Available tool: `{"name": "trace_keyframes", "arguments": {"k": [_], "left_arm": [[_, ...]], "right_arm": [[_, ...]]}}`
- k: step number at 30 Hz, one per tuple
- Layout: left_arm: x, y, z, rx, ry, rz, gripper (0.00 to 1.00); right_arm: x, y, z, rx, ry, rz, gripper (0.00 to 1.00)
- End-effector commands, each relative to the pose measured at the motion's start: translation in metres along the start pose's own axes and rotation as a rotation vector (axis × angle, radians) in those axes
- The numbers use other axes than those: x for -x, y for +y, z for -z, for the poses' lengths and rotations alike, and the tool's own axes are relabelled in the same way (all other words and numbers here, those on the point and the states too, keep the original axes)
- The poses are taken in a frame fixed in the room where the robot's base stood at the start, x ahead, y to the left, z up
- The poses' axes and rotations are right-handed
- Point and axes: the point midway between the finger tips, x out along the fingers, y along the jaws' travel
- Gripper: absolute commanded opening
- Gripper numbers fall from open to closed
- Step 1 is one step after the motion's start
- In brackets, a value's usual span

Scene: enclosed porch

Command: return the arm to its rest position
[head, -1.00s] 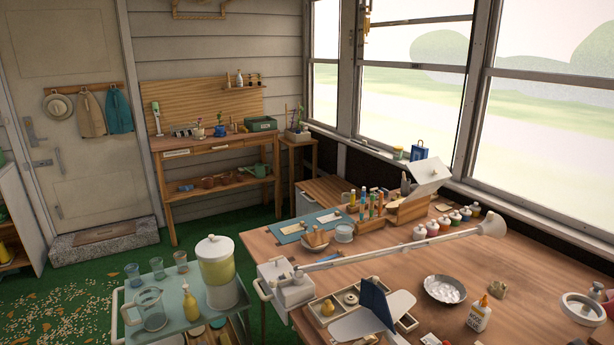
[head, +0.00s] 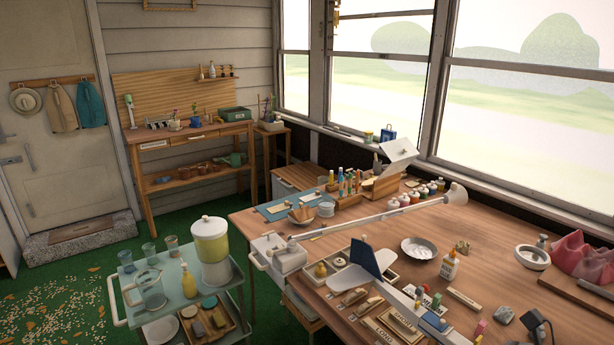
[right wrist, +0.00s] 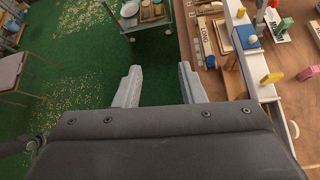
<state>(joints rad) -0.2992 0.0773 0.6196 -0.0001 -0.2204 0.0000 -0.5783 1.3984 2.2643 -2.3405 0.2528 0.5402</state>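My right gripper (right wrist: 160,86) shows in the right wrist view with its two pale fingers apart. Nothing is between them but the green floor (right wrist: 160,60) below. It hangs beside the left edge of the wooden worktable (right wrist: 198,70), apart from it. The same worktable (head: 490,240) fills the right of the head view. Neither of my grippers can be made out in the head view, and my left gripper is not seen.
A cart (head: 125,268) with a drink dispenser (head: 211,248) stands left of the worktable. In the right wrist view, a board with small parts (right wrist: 255,85) lies along the table edge. A bench (head: 190,138) stands at the back wall. Open floor (head: 75,280) lies at left.

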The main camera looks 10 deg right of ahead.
Motion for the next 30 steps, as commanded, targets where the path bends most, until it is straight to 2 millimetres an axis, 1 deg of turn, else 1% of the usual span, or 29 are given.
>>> {"name": "trace_keyframes", "arguments": {"k": [5, 8, 12, 14, 17, 19, 21, 23, 24, 26, 27, 29, 30], "left_arm": [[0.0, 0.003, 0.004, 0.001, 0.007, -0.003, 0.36], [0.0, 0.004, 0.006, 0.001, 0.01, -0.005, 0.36], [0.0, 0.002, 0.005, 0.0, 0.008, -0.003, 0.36], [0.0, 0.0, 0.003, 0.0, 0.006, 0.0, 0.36], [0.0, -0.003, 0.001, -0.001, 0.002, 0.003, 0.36], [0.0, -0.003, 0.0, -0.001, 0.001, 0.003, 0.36], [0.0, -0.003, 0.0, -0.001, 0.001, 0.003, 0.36], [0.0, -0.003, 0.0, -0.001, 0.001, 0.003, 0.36], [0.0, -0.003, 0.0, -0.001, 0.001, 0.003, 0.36], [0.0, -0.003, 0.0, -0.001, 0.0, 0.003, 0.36], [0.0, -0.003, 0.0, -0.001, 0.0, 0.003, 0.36], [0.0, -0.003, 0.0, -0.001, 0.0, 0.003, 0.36], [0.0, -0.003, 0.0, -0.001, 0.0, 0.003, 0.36]], "right_arm": [[0.0, 0.021, -0.011, -0.147, -0.11, -0.082, 0.36], [0.001, 0.031, -0.021, -0.247, -0.19, -0.131, 0.36], [0.008, 0.043, -0.04, -0.428, -0.344, -0.201, 0.36], [0.013, 0.045, -0.051, -0.535, -0.435, -0.232, 0.36], [0.028, 0.04, -0.069, -0.748, -0.624, -0.27, 0.36], [0.039, 0.029, -0.078, -0.912, -0.764, -0.276, 0.36], [0.051, 0.014, -0.08, -1.077, -0.9, -0.264, 0.36], [0.06, -0.001, -0.075, -1.223, -1.011, -0.238, 0.36], [0.066, -0.012, -0.069, -1.32, -1.082, -0.212, 0.36], [0.072, -0.026, -0.055, -1.471, -1.179, -0.162, 0.36], [0.075, -0.035, -0.043, -1.572, -1.237, -0.121, 0.36], [0.076, -0.046, -0.021, -1.727, -1.311, -0.047, 0.36], [0.076, -0.051, -0.004, -1.831, -1.351, 0.009, 0.36]]}}
